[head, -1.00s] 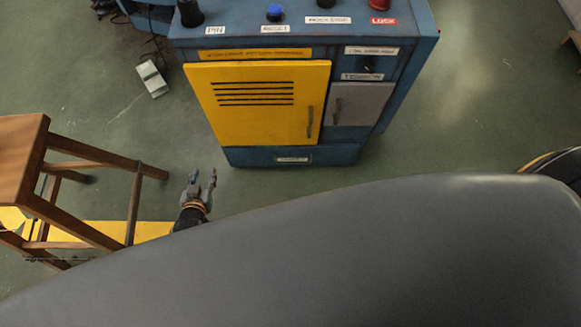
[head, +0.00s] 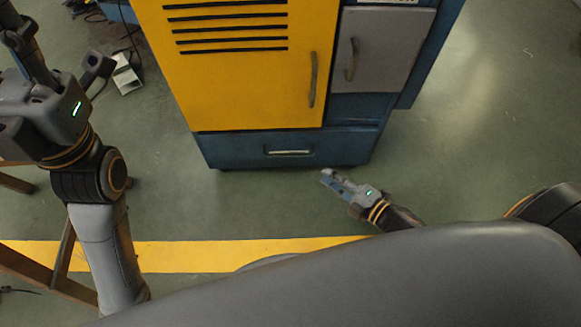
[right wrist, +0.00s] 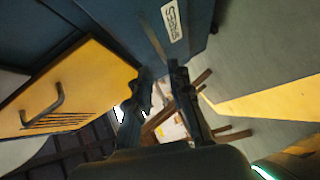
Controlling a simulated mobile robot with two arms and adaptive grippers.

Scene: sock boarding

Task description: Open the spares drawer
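The spares drawer (head: 240,149) is the blue front at the bottom of the cabinet, below the yellow door, and looks closed. In the right wrist view the SPARES label (right wrist: 173,20) is readable on the blue front. My right gripper (head: 327,176) is just in front of the drawer's lower right part, apart from the handle. In the right wrist view its fingers (right wrist: 160,75) are spread with nothing between them. My left gripper (head: 20,30) is raised at the upper left, partly cut off, its finger opening unclear.
The yellow door (head: 240,70) and grey door (head: 385,45) above are closed, with handles. A wooden stool's legs (head: 65,245) stand at lower left. A grey box (head: 127,75) with cables lies left of the cabinet. Floor to the right is clear.

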